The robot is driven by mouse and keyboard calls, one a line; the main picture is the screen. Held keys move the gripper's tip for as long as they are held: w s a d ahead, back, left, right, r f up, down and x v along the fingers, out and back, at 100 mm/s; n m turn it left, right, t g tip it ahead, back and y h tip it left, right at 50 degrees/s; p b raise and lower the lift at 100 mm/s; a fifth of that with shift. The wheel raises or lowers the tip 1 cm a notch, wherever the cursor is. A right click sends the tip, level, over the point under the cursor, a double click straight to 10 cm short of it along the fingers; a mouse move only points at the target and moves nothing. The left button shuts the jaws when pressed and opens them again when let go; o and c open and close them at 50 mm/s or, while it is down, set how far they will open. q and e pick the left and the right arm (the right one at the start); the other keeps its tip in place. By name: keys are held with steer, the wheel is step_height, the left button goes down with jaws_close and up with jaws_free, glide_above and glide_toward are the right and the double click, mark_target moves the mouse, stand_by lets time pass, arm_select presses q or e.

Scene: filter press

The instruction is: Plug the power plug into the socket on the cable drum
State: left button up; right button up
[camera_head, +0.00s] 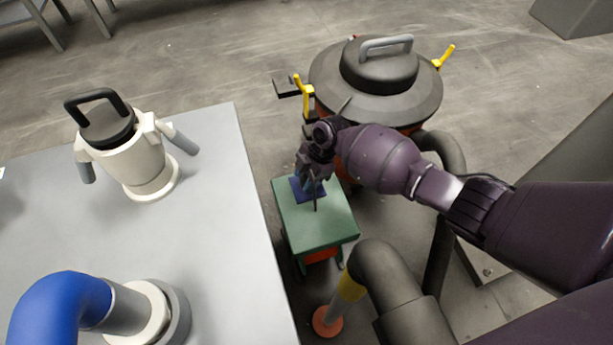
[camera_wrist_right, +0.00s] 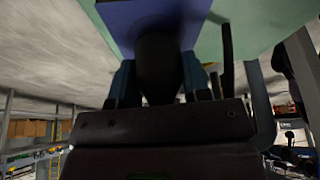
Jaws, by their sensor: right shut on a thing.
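The cable drum appears as a green-topped box (camera_head: 335,215) with orange-red below, beside the grey table. A blue square socket plate (camera_head: 299,194) lies on its top; it also shows in the right wrist view (camera_wrist_right: 122,22). My right gripper (camera_head: 312,182) is over the blue plate, and its fingers are shut on the dark power plug (camera_wrist_right: 157,68). In the right wrist view the plug's far end is against or very near the blue plate; I cannot tell whether it is inserted. In the head view the gripper mostly hides the plug. My left gripper is not in view.
A grey table (camera_head: 225,200) on the left bears a white canister (camera_head: 140,165) and a blue pipe elbow (camera_head: 62,300). A dark lidded vessel (camera_head: 390,95) with yellow clamps stands behind the drum. A black pipe (camera_head: 385,280) stands close at its front right.

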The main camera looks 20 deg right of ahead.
arm_select(q)
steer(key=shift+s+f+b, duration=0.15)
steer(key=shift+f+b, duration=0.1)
steer(key=shift+b, duration=0.1)
arm_select(e)
steer(key=shift+f, duration=0.6)
stand_by(0.3)
steer(key=o, duration=0.9)
steer(key=shift+o, duration=0.2)
arm_select(q)
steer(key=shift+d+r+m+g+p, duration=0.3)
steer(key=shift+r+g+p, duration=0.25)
steer(key=shift+p, duration=1.35)
arm_select(e)
steer(key=v, duration=1)
steer(key=shift+d+r, duration=0.2)
steer(key=shift+r, duration=0.15)
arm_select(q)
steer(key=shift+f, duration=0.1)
